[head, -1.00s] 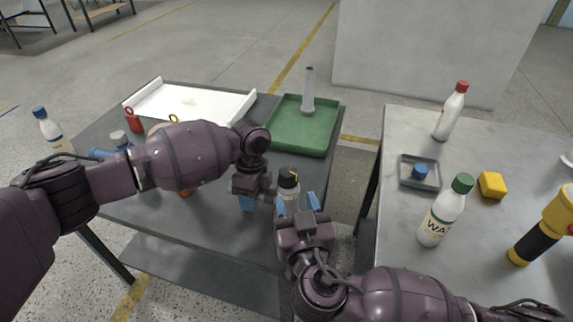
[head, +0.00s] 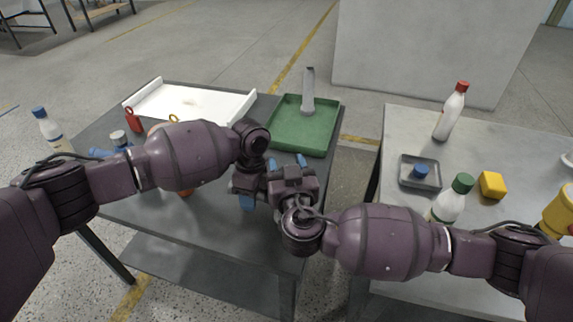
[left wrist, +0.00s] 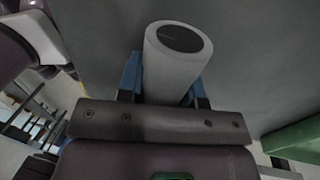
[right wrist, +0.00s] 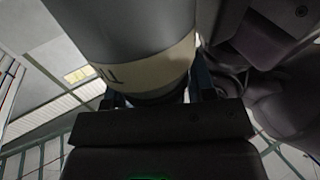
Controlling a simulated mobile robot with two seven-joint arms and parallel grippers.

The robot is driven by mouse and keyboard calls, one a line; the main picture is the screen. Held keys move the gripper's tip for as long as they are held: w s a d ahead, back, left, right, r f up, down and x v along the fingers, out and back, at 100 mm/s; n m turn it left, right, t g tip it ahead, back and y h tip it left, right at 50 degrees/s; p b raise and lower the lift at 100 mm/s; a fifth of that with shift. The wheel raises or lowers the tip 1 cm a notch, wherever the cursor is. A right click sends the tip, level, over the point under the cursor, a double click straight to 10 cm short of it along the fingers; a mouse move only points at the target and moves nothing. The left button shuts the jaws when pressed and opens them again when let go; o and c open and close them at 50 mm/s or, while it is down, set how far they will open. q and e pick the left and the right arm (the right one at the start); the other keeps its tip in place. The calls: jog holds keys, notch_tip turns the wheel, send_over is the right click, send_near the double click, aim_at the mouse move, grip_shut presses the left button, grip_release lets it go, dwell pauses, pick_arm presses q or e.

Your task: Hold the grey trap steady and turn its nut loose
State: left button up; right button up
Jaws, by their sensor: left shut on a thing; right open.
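In the left wrist view a light grey cylinder with a dark round end, seemingly the grey trap (left wrist: 175,65), sits between the blue fingers of my left gripper (left wrist: 163,82). My left gripper (head: 248,200) is shut on it over the near table. In the right wrist view a grey cylinder with a cream lettered band (right wrist: 150,62) rises close to the camera. A dark part (right wrist: 160,96) at its lower end lies between the fingers of my open right gripper (right wrist: 158,92). In the head view my right gripper (head: 288,162) hides the trap. I cannot tell whether its fingers touch the nut.
A green tray (head: 285,140) with an upright grey piece (head: 308,92) stands behind the grippers. A white tray (head: 235,105) lies at the back left. On the right table (head: 400,125) are bottles, a small grey tray (head: 405,180) and a yellow block (head: 492,185). A gap separates the tables.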

jog(key=c, duration=0.7)
jog(key=shift+o, duration=0.2)
jog(key=shift+s+a+r, duration=0.1)
jog(key=shift+s+a, duration=0.05)
jog(key=shift+a, duration=0.4)
jog(key=shift+o, duration=0.2)
jog(key=shift+s+a+r+m, duration=0.1)
jog(key=shift+a+r+m, duration=0.1)
jog(key=shift+a+m, duration=0.15)
jog(key=shift+w+d+f+m+h, duration=0.15)
jog(key=shift+d+m+h, duration=0.25)
jog(key=shift+h, duration=0.4)
jog(key=shift+w+d+f+m+h, duration=0.15)
jog(key=shift+d+m+h, duration=0.2)
jog(key=shift+h, duration=0.45)
jog(key=shift+d+m+h, duration=0.25)
jog(key=shift+m+h, duration=0.35)
jog(key=shift+h, duration=0.4)
jog(key=shift+d+m+h, duration=0.25)
jog(key=shift+m+h, duration=0.35)
jog(key=shift+h, duration=0.4)
jog(key=shift+c, duration=0.2)
jog(key=shift+d, duration=0.1)
jog(key=o, duration=0.7)
jog(key=shift+c, duration=0.2)
